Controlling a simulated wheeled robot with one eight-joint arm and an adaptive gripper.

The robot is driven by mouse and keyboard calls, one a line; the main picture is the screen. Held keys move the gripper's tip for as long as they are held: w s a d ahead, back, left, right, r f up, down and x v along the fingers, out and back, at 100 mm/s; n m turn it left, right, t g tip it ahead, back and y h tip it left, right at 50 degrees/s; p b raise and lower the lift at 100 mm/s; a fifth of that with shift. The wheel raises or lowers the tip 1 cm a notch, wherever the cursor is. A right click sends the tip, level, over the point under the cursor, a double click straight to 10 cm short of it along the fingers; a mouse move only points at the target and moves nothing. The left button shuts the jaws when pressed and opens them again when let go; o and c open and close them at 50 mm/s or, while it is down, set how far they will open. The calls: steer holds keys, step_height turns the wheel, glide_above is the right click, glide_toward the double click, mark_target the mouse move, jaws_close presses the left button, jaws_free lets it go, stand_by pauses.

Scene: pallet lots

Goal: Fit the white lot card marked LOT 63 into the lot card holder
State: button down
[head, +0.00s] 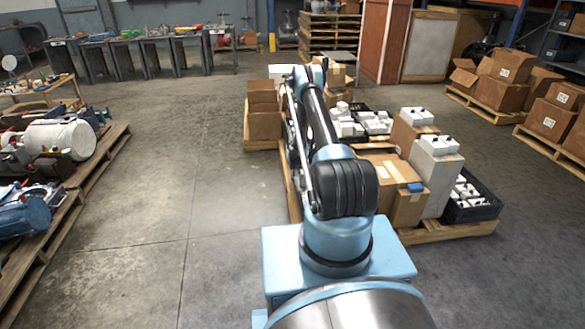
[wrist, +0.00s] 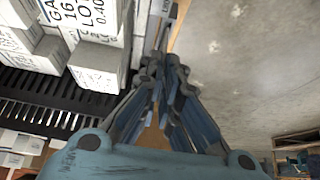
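In the wrist view my gripper (wrist: 160,72) reaches toward the top edge, with its two fingers close together. A thin pale strip (wrist: 169,10) with small dark marks shows just beyond the fingertips. I cannot tell whether it is the lot card, part of the holder or something else, nor whether the fingers hold it. No marking LOT 63 can be read in either view. In the head view my arm stretches over the middle pallet and hides my gripper. I cannot make out the lot card holder.
White boxes (wrist: 98,65) with printed labels stand by a black slatted crate (wrist: 40,100), left of my gripper. Bare floor (wrist: 250,60) lies right. In the head view, the middle pallet (head: 450,231) bears cartons and white boxes; a loaded pallet (head: 45,235) stands left, with clear floor between.

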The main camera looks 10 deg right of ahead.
steer(key=shift+f, duration=1.7)
steer(key=c, duration=1.7)
jaws_free()
steer(key=shift+r, duration=0.1)
steer(key=v, duration=1.1)
steer(key=shift+s+r, duration=0.2)
steer(key=shift+r, duration=0.15)
